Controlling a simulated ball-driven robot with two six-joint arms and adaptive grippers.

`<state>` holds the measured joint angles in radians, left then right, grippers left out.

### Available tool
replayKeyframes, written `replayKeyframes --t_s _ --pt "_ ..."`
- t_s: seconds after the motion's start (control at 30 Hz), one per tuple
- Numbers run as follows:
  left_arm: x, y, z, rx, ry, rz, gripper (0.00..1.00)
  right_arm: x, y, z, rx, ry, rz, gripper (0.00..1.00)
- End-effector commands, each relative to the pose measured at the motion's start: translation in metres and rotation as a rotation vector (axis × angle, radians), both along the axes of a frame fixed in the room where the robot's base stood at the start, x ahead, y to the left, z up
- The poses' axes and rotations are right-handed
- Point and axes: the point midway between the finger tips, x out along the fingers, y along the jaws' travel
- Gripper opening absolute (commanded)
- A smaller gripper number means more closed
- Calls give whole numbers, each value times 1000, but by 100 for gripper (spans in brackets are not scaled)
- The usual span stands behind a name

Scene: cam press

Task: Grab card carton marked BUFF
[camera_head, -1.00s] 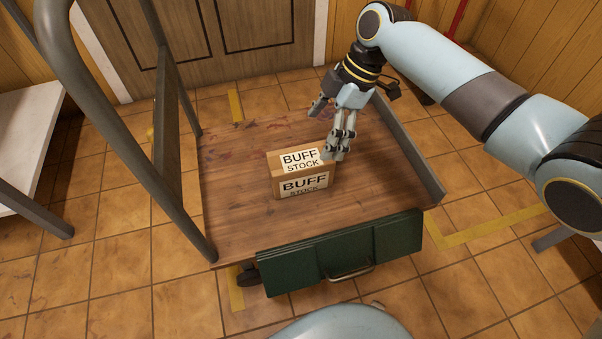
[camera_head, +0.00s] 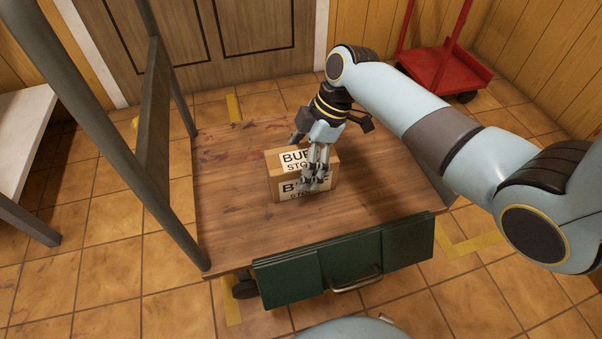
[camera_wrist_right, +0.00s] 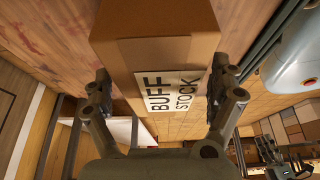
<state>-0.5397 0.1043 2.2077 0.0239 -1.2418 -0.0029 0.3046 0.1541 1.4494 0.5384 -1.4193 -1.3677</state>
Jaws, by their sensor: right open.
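The card carton marked BUFF STOCK (camera_head: 279,161) stands on the wooden deck of a cart (camera_head: 230,220), with white labels on its top and front. My right gripper (camera_head: 308,165) is open over the carton, its fingers hiding part of both labels. In the right wrist view the carton (camera_wrist_right: 150,58) lies between the two spread fingers of my right gripper (camera_wrist_right: 165,95), one finger on each side. I cannot tell whether either finger touches it.
Grey posts (camera_head: 165,190) rise at the cart's left side. A dark green panel with a handle (camera_head: 340,262) is at the cart's front edge. A red trolley (camera_head: 440,75) stands at the back right, and a white shelf (camera_head: 20,135) is at the left.

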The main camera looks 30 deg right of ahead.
Motion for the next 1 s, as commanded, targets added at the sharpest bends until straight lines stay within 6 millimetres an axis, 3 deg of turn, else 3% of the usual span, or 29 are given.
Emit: replayKeyframes --t_s 0.93,1.0 --pt "0 0 2 0 -1 0 40 1 0 -4 0 -2 0 92" --pt "0 0 2 0 -1 0 40 1 0 -4 0 -2 0 84"
